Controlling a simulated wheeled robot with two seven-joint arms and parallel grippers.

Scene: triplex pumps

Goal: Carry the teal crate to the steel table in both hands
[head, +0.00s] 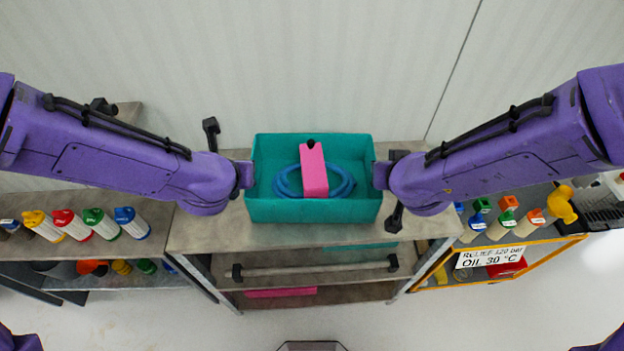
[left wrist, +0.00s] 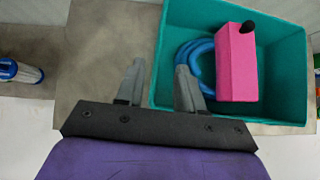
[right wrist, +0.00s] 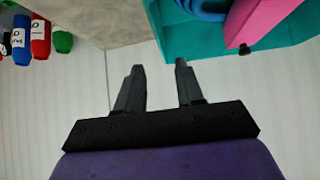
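The teal crate (head: 315,210) stands on a grey-topped shelf unit (head: 215,230) in the middle of the head view. It holds a pink block (head: 313,170) with a black knob and a coil of blue hose (head: 346,184). My left gripper (head: 246,174) is at the crate's left wall. In the left wrist view its fingers (left wrist: 158,76) are apart, one outside the wall and one over the inside. My right gripper (head: 381,175) is at the right wall. In the right wrist view its fingers (right wrist: 158,66) are apart near the crate's edge; whether they touch it is unclear.
Coloured bottles (head: 100,224) line a shelf at the left. More bottles (head: 502,222) and a labelled, yellow-edged rack (head: 500,257) stand at the right. A pale wall (head: 330,60) rises behind the unit. The floor (head: 200,320) in front looks clear.

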